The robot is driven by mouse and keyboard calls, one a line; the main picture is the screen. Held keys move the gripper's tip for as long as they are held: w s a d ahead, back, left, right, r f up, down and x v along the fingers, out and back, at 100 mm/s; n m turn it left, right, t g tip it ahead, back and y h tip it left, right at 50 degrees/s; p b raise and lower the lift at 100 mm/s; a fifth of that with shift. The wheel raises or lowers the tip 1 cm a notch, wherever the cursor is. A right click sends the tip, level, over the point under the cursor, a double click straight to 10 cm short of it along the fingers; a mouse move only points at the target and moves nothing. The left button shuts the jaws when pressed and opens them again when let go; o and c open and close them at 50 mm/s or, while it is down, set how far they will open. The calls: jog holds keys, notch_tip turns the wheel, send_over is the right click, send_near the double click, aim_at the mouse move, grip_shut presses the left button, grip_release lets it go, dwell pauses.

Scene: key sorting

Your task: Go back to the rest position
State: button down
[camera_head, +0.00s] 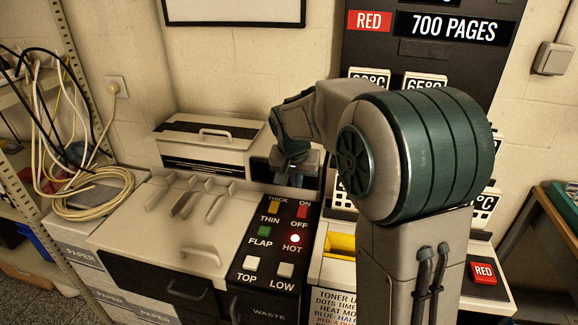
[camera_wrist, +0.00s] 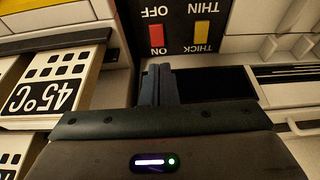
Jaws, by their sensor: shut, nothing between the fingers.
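My gripper (camera_wrist: 158,82) shows in the wrist view with its fingers together and nothing between them. In the head view my gripper (camera_head: 292,175) hangs above the dark gap behind the control panel (camera_head: 262,262), at the end of my bent arm. The wrist view shows the panel's upper end (camera_wrist: 180,35) just beyond the fingertips, with a red ON/OFF switch (camera_wrist: 158,38) and a yellow THICK/THIN switch (camera_wrist: 202,38). My arm hides part of the right side of the machine in the head view.
A card reading 45°C (camera_wrist: 45,98) lies left of my gripper in the wrist view. In the head view, a machine lid with a handle (camera_head: 210,138) stands behind, coiled cables (camera_head: 95,195) lie on paper boxes (camera_head: 85,250) at left, and a RED block (camera_head: 483,272) is at right.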

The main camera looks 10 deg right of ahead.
jog(key=s+d+r+n+p, duration=0.1)
jog(key=s+r+n+p, duration=0.1)
jog(key=s, duration=1.1)
jog(key=s+d+r+n+y+p, duration=0.1)
jog(key=s+n+p, duration=0.1)
jog(key=s, duration=1.2)
jog(key=shift+r+g, duration=0.3)
jog(key=shift+r, duration=0.05)
